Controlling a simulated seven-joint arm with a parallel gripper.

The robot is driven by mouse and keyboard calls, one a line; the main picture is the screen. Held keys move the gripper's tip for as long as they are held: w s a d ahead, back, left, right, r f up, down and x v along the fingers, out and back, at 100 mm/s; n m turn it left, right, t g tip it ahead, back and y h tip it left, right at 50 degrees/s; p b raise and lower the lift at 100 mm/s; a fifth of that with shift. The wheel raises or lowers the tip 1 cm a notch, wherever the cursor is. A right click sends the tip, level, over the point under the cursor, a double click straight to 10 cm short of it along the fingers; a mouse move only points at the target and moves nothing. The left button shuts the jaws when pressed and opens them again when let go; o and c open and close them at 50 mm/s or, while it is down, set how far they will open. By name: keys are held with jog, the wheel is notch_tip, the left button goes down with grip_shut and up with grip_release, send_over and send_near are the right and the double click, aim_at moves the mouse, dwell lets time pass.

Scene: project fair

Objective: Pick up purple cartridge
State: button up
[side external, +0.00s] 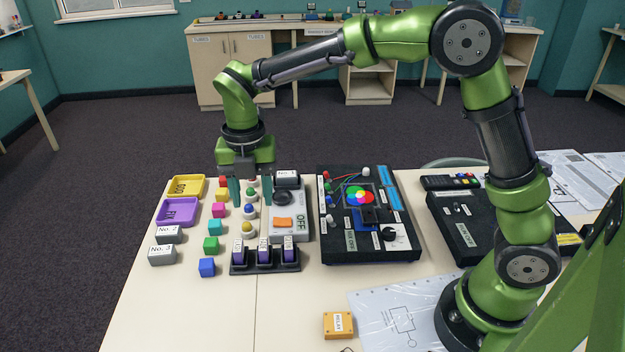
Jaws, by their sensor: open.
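Three dark cartridges with purple and white faces stand upright side by side in a black rack: a left one (240,255), a middle one (264,254) and a right one (288,253). I cannot tell them apart by colour. My gripper (251,193) points down with its two green fingers spread and nothing seen held between them. In the picture it is above and behind the rack, over the row of small domed pieces. The fingers partly hide the domed pieces and the left edge of the grey switch box.
Coloured cubes (211,244), domed pieces (249,228) and a grey box with a dial and an OFF label (284,230) crowd the area. A purple tray (180,222), a yellow tray (185,192) and grey blocks (162,257) lie left. A black circuit board (345,250) lies right. The front table is clearer.

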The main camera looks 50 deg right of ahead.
send_over(263, 244)
jog(key=f, duration=0.7)
jog(key=shift+w+a, duration=0.15)
jog(key=shift+w, duration=0.2)
jog(key=shift+s+d+f, duration=0.1)
jog(key=shift+s+f, duration=0.1)
jog(key=shift+f, duration=1.15)
jog(key=shift+s+d+f, duration=0.1)
jog(key=shift+s+f, duration=0.05)
jog(key=shift+f, duration=1.2)
jog(key=shift+c, duration=0.3)
grip_shut()
